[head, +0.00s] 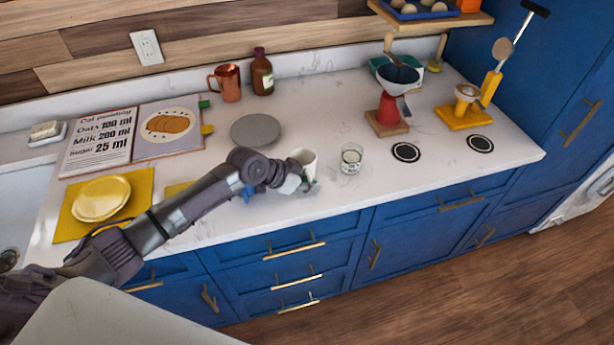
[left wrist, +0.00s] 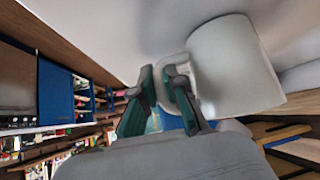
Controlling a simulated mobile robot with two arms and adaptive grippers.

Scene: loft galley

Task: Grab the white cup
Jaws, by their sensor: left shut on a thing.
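The white cup (head: 306,160) is over the counter's front part in the head view, at the end of my left arm. In the left wrist view the cup (left wrist: 232,68) fills the upper right, with its handle toward the fingers. My left gripper (head: 300,184) is shut on the cup's handle; the fingers (left wrist: 166,80) show on both sides of it in the left wrist view. In the head view the gripper partly hides the cup's lower part, and I cannot tell whether the cup touches the counter. My right gripper is not in view.
A glass with a white label (head: 351,158) stands just right of the cup. A grey round plate (head: 256,130) lies behind my left gripper. A copper mug (head: 229,83) and a brown bottle (head: 262,72) stand at the back. Black-ringed discs (head: 406,152) lie to the right.

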